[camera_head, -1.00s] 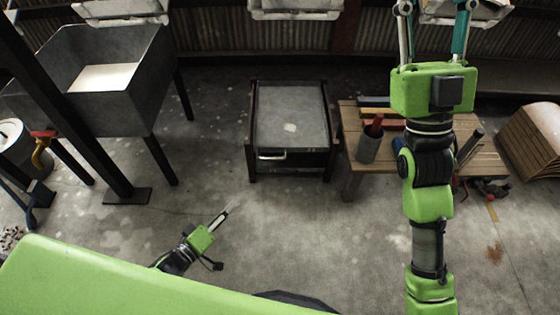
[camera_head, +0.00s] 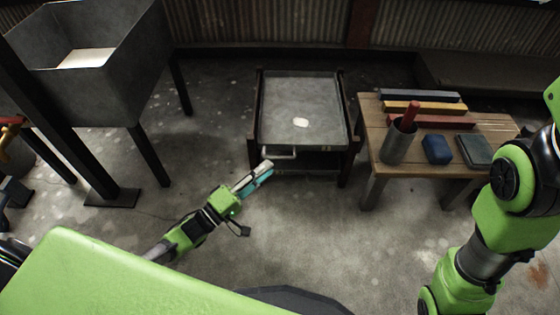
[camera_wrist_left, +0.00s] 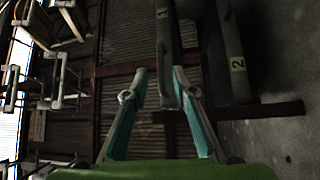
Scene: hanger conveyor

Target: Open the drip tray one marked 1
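Drip tray one (camera_head: 300,98) is the upper grey tray in a dark stand, with a pale bar handle (camera_head: 281,155) on its front. The left wrist view shows its dark front (camera_wrist_left: 170,40) with the mark 1. My left gripper (camera_head: 264,168) is at the left end of the handle. In the left wrist view its two teal fingers (camera_wrist_left: 160,75) stand apart, with the tray front beyond and the handle close to the right finger. I cannot tell whether they touch. The tray looks pushed in. My right gripper is outside the head view; only its arm shows.
A second tray front marked 2 (camera_wrist_left: 238,75) lies beside tray one in the left wrist view. A wooden table (camera_head: 375,110) with bars, a cup and boxes stands right of the stand. A grey bin (camera_head: 100,60) on legs is at the left. Floor before the stand is clear.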

